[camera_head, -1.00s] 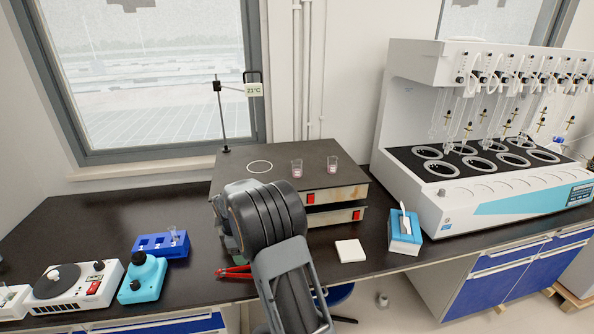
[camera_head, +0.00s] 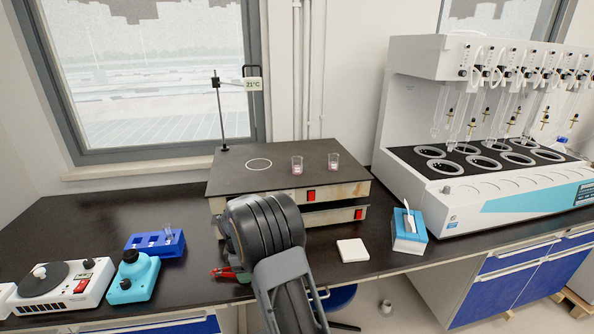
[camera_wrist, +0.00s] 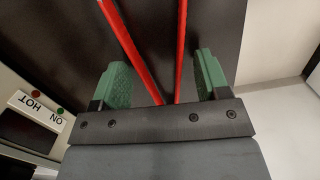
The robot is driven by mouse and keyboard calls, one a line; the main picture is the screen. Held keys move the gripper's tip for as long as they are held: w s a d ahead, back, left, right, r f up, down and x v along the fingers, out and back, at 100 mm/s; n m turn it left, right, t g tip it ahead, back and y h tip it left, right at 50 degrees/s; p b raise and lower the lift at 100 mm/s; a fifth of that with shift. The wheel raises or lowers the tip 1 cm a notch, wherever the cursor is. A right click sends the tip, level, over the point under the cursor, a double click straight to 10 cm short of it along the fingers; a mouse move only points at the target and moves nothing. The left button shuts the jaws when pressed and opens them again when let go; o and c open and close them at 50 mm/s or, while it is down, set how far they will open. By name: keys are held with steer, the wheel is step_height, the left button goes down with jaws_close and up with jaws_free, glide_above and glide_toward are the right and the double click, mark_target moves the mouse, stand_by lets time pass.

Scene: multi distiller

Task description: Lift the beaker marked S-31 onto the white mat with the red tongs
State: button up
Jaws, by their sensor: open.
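Two small glass beakers with pinkish contents stand on the hot plate's dark top: a left beaker (camera_head: 297,167) and a right beaker (camera_head: 333,163). Their markings are too small to read, so I cannot tell which is S-31. The white mat (camera_head: 352,250) lies bare on the bench in front of the hot plate. The red tongs (camera_head: 221,272) lie on the bench, partly hidden by my arm. In the wrist view, my gripper (camera_wrist: 163,78) is open, its green fingers on either side of the two red tong arms (camera_wrist: 136,55), with gaps visible.
The hot plate (camera_head: 225,180) with a white ring on top stands behind my arm. A blue tissue box (camera_head: 409,240) and a large white distiller (camera_head: 470,205) stand to the right.

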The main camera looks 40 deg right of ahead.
steer(key=c, duration=0.7)
step_height(320, 180, up, 12)
steer(key=p, duration=0.9)
